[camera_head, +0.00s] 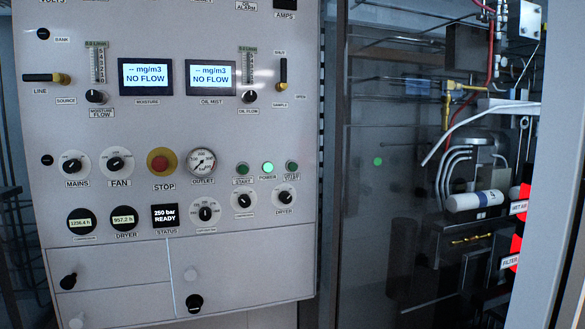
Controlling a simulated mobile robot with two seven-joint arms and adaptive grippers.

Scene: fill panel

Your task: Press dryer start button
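The grey control panel (130,130) fills the left half of the head view. Near its right side is a row of green round controls: a left button (242,169) labelled START, a bright lit middle one (267,168) labelled POWER, and a right button (292,168) whose small label seems to read START. The right button sits above a knob (284,198) labelled DRYER and looks dark green, with no bright glow. Its label is too small to read fully. Neither of my grippers shows in the view, and nothing covers the buttons.
A red STOP button (160,161) on a yellow base and an OUTLET gauge (201,163) are left of the green row. Pipework and a white cylinder (474,201) are at right. Space before the panel looks clear.

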